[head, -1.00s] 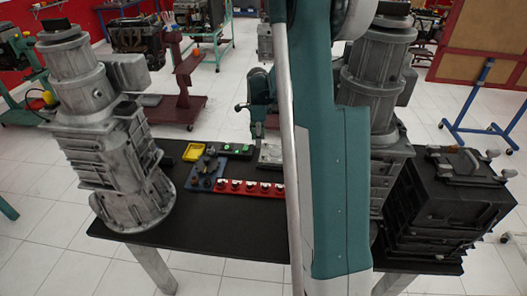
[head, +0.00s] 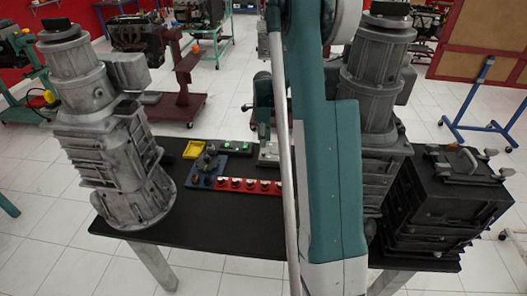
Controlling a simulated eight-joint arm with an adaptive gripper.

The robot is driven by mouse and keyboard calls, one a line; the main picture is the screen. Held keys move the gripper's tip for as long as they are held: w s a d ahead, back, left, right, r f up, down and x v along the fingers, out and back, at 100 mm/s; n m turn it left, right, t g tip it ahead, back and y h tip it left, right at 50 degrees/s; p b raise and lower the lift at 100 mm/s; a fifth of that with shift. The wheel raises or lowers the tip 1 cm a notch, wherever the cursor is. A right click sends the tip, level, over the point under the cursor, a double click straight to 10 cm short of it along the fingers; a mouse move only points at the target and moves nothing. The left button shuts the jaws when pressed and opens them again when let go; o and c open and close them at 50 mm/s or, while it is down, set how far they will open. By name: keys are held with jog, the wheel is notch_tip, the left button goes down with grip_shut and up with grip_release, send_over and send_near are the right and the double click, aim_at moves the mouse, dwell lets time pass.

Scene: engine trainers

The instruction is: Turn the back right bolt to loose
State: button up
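A blue plate (head: 207,182) lies on the black table (head: 215,236), left of my arm. Small dark and brownish bolt-like parts stand on it. They are too small to tell which is the back right bolt or how far it is turned. My own teal arm crosses the middle of the view and hides part of the table. My gripper cannot be made out; it seems hidden behind the arm.
A red strip (head: 250,187) with several knobs, a yellow tray (head: 193,149) and a black box with green lights (head: 236,147) lie nearby. Grey castings (head: 108,150) (head: 375,85) and a black case (head: 440,205) flank the arm. The table's front is clear.

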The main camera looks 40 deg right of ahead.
aim_at(264, 153)
jog(key=shift+f+b, duration=0.35)
jog(key=shift+f, duration=3.15)
grip_shut()
